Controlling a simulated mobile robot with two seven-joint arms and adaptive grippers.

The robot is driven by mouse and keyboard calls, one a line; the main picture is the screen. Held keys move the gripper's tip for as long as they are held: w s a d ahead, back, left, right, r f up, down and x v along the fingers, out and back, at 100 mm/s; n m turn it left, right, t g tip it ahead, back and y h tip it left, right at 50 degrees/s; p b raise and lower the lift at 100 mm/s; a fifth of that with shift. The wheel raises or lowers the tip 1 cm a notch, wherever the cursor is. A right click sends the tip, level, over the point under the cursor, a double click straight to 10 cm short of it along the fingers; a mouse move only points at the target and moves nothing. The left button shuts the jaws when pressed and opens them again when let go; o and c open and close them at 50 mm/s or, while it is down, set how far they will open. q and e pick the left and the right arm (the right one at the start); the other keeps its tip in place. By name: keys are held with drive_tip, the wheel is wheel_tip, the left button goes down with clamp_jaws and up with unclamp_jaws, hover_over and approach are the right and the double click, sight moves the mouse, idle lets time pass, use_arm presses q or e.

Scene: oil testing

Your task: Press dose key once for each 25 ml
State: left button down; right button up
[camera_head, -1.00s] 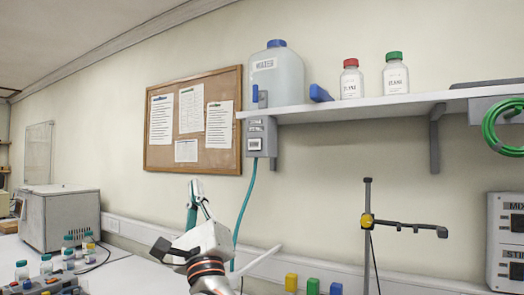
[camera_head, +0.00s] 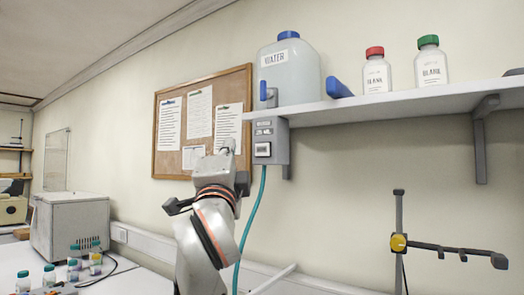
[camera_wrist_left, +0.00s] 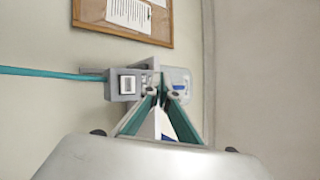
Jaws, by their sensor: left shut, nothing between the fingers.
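The grey dosing box (camera_head: 270,132) hangs on the wall below the left end of the shelf. Its pale dose key (camera_head: 263,150) is on the front, under small labels, and it also shows in the left wrist view (camera_wrist_left: 128,84). The water jug (camera_head: 288,75) with a blue cap stands above it. My left gripper (camera_head: 229,146) is raised just left of the box. In the left wrist view its teal fingers (camera_wrist_left: 159,88) are shut and empty, overlapping the picture to the right of the key. I cannot tell whether they touch the box. My right gripper is out of view.
The shelf (camera_head: 400,108) holds two bottles with red and green caps. A teal hose (camera_head: 250,215) hangs from the box. A cork board (camera_head: 165,155) is close left. A clamp stand (camera_head: 399,225) is at lower right, and small vials (camera_head: 73,268) stand at lower left.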

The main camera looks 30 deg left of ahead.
sight(256, 151)
use_arm(q)
drive_tip(key=shift+w+d+b, duration=0.15)
drive_tip(key=shift+w+b, duration=0.3)
drive_tip(key=shift+w, duration=1.8)
drive_tip(key=shift+w+d+b, duration=0.15)
drive_tip(key=shift+w+b, duration=0.25)
drive_tip(key=shift+w, duration=1.8)
drive_tip(key=shift+w, duration=0.1)
drive_tip(key=shift+w, duration=0.35)
